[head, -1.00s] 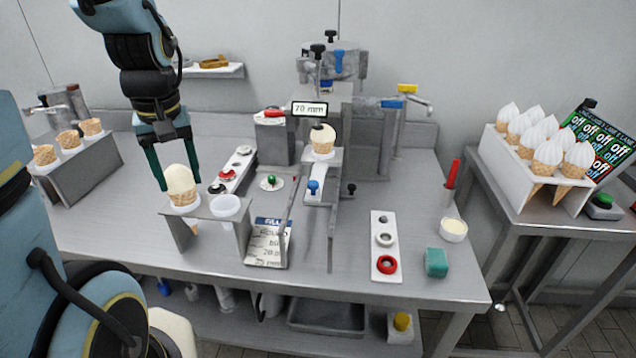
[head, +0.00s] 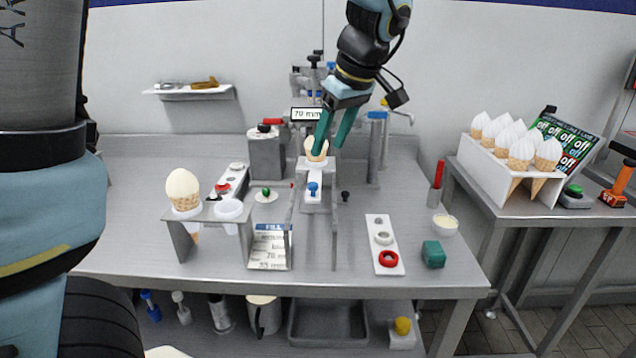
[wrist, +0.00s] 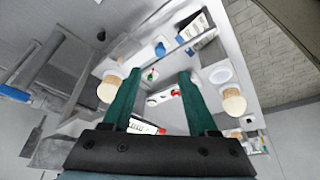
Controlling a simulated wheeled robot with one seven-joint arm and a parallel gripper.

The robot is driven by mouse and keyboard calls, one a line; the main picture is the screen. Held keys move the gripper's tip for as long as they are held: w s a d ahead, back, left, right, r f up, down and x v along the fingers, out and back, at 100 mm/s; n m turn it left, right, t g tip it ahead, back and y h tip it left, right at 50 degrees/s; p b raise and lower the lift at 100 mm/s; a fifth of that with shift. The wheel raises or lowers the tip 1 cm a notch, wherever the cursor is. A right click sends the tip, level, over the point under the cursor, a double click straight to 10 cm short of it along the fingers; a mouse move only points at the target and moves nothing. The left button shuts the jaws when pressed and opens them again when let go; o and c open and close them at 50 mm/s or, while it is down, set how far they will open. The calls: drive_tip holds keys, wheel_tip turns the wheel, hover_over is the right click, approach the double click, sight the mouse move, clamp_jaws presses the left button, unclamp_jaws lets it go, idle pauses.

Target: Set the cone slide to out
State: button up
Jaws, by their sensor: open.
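The cone slide is a white block with a blue knob (head: 313,190) under the metal station in the middle of the table. A cone (head: 316,148) stands upright in the holder at its top; a cone (wrist: 110,88) also shows beside my left finger in the wrist view. The blue knob also shows in the wrist view (wrist: 160,48), beyond my fingertips. My gripper (head: 328,151) is open, teal fingers apart and pointing down. It appears close to the cone in the head view and partly covers it.
A stand (head: 182,240) at left holds a filled cone (head: 183,190) and a clear ring. A "70 mm" display (head: 305,114) is behind my gripper.

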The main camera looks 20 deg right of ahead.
sight(313, 184)
drive_tip(key=p+x, duration=0.2)
drive_tip(key=x, duration=0.8)
drive_tip(key=shift+f, duration=0.15)
clamp_jaws()
idle(1.1)
